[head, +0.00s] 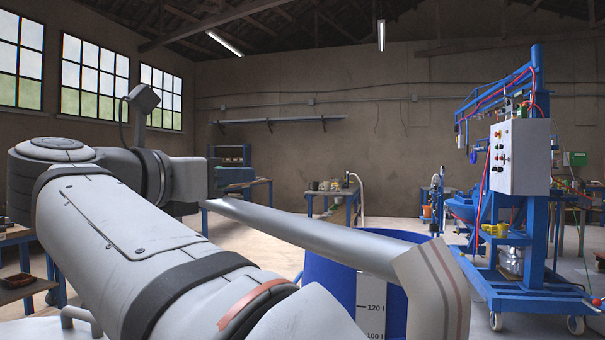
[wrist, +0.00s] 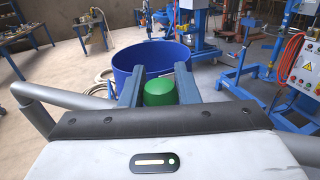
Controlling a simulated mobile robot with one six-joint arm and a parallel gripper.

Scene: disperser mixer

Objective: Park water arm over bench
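A long grey pipe (head: 310,238), which I take to be the water arm, crosses the head view from below my gripper to a bent pale end (head: 433,285) with reddish stripes at the lower right. It passes in front of the blue drum. My gripper (head: 235,176) is near the pipe's left end. In the wrist view the blue fingers (wrist: 160,80) stand close on both sides of a green knob (wrist: 160,94), which fills most of the gap. The knob's lower part and its joint to the pipe are hidden.
The blue drum (wrist: 127,62) stands ahead of the fingers, its side scale readable in the head view. The blue mixer frame (head: 540,270) with its control box (head: 519,157) stands at the right. Benches (head: 330,193) line the back; another (wrist: 25,40) shows at the wrist view's upper left.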

